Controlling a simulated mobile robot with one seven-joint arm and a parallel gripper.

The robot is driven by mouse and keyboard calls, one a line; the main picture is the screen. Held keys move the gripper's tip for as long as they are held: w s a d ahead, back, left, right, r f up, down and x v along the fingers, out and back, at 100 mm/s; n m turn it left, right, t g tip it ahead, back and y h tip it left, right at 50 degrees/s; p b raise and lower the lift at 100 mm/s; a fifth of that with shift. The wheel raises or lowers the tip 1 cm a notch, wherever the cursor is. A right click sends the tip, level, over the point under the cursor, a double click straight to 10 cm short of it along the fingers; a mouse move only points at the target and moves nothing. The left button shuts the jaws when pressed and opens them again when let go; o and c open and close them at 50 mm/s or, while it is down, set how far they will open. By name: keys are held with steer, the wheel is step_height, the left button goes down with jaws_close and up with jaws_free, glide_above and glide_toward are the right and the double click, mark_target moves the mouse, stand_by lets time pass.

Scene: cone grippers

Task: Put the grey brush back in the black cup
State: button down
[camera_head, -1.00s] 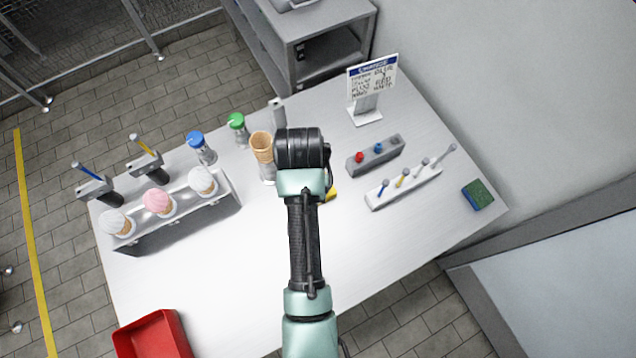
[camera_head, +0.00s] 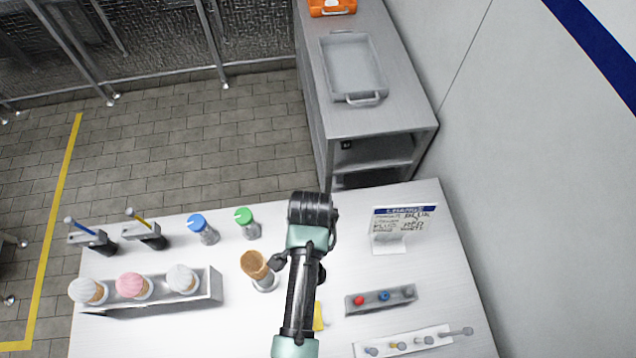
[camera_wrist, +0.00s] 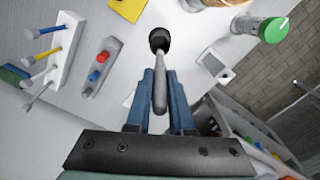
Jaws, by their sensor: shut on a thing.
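My gripper (camera_wrist: 160,82) is shut on the grey brush (camera_wrist: 159,88) in the wrist view. The brush has a grey handle between the blue fingers and a round black head pointing away from my palm. In the head view my wrist covers the gripper, and I cannot make out the brush clearly. Two black cups, one with a blue brush (camera_head: 104,247) and one with a yellow brush (camera_head: 155,240), stand at the table's far left. A pale plate with a dark square (camera_wrist: 213,64) lies beyond the brush; I cannot tell whether it belongs to another black cup.
A cone stack (camera_head: 255,265), blue shaker (camera_head: 205,230) and green shaker (camera_head: 247,223) stand left of my arm. The ice cream rack (camera_head: 205,298) is at the left. The button block (camera_head: 380,299), spoon rack (camera_head: 400,345) and sign (camera_head: 403,222) are at the right.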

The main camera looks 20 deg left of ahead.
steer(key=shift+r+p, duration=0.15)
steer(key=shift+p, duration=0.25)
steer(key=shift+f+b, duration=1.45)
steer(key=shift+f, duration=0.7)
steer(key=shift+f+b, duration=1.75)
steer(key=shift+f, duration=0.75)
steer(key=c, duration=0.7)
jaws_free()
step_height(320, 180, up, 13)
steer(key=shift+r+b, duration=0.1)
steer(key=shift+b, duration=0.8)
